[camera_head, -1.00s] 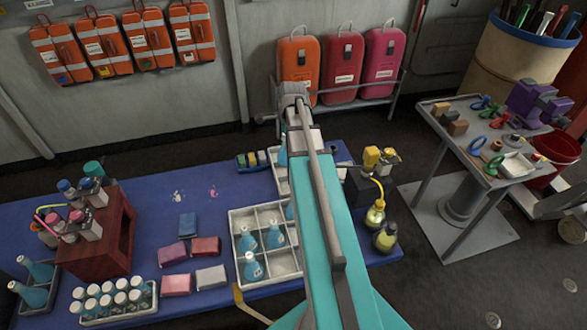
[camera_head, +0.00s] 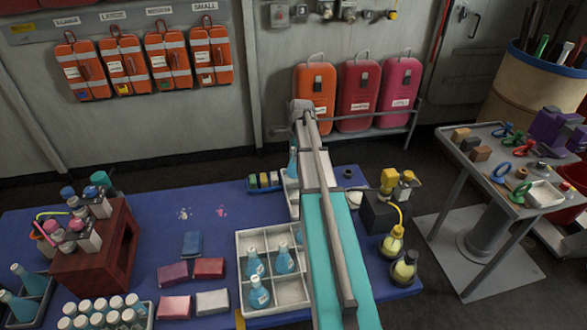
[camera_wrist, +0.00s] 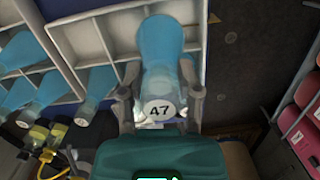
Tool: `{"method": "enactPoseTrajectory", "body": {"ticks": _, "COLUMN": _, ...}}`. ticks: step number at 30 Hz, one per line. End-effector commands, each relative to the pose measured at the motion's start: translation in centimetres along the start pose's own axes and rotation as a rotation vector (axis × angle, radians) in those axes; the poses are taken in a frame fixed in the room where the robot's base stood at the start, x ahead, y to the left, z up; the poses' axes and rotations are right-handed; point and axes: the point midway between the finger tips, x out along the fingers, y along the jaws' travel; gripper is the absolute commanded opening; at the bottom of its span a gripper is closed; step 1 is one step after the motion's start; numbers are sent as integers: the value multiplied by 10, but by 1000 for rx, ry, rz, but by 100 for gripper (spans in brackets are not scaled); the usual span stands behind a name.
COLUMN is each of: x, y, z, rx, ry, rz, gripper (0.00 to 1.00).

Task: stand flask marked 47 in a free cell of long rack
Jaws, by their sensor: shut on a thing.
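My gripper (camera_wrist: 161,98) is shut on the flask marked 47 (camera_wrist: 158,72), a blue flask with a round white label, in the wrist view. The long rack (camera_wrist: 97,42) is pale with divided cells and lies beneath and left of the held flask; how high the flask is above it I cannot tell. Another blue flask (camera_wrist: 98,88) shows at the lower cells there. In the head view the long rack (camera_head: 290,198) is mostly hidden behind my arm. A blue flask (camera_head: 293,163) shows beside my arm; I cannot tell whether it is the held one.
A square rack (camera_head: 240,285) with several blue flasks stands nearer on the blue table (camera_head: 150,225). Yellow-topped bottles (camera_head: 395,245) and a dark block (camera_head: 380,212) stand to the right. A small tray of coloured blocks (camera_head: 263,183) lies left of the long rack.

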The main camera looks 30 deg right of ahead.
Motion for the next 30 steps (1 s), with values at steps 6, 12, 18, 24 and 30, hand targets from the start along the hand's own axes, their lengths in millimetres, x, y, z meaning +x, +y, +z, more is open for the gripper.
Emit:
{"method": "enactPoseTrajectory", "body": {"ticks": 6, "x": 19, "y": -15, "z": -1, "rx": 0, "ry": 0, "rz": 0, "gripper": 14}}
{"method": "enactPoseTrajectory", "body": {"ticks": 12, "x": 21, "y": -17, "z": -1, "rx": 0, "ry": 0, "rz": 0, "gripper": 14}}
{"method": "enactPoseTrajectory", "body": {"ticks": 18, "x": 20, "y": -17, "z": -1, "rx": 0, "ry": 0, "rz": 0, "gripper": 14}}
{"method": "enactPoseTrajectory", "body": {"ticks": 24, "x": 25, "y": -20, "z": -2, "rx": 0, "ry": 0, "rz": 0, "gripper": 14}}
{"method": "enactPoseTrajectory", "body": {"ticks": 30, "x": 41, "y": -26, "z": -3, "rx": 0, "ry": 0, "rz": 0, "gripper": 14}}
